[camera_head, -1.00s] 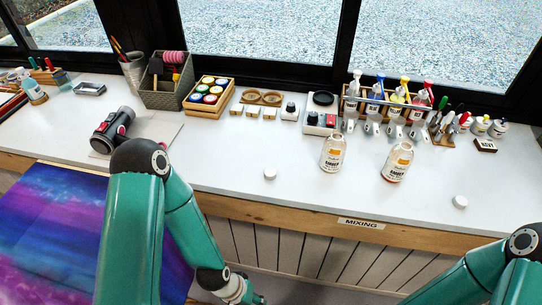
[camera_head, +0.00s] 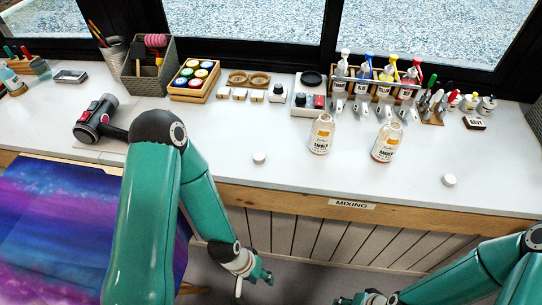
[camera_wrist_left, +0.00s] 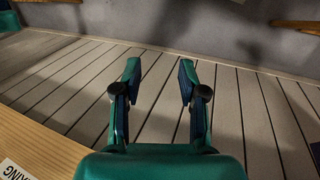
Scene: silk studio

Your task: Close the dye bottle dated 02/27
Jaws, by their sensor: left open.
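Two dye bottles with white and orange labels stand upright on the white counter: the left bottle (camera_head: 321,136) and the right bottle (camera_head: 386,144). Their dates are too small to read, and no cap shows on either neck. One white cap (camera_head: 259,157) lies left of the left bottle; another white cap (camera_head: 449,180) lies right of the right bottle. My left gripper (camera_head: 262,275) is open and empty, below and in front of the counter edge; its spread fingers show in the left wrist view (camera_wrist_left: 160,80). My right gripper (camera_head: 365,299) is partly cut off at the bottom edge.
A rack of pump bottles (camera_head: 375,88) stands behind the dye bottles, with a scale (camera_head: 308,103) to its left. A crate of colour jars (camera_head: 193,82) and a dark handheld tool (camera_head: 97,120) are further left. The counter front (camera_head: 349,204) is labelled MIXING. Counter around the caps is clear.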

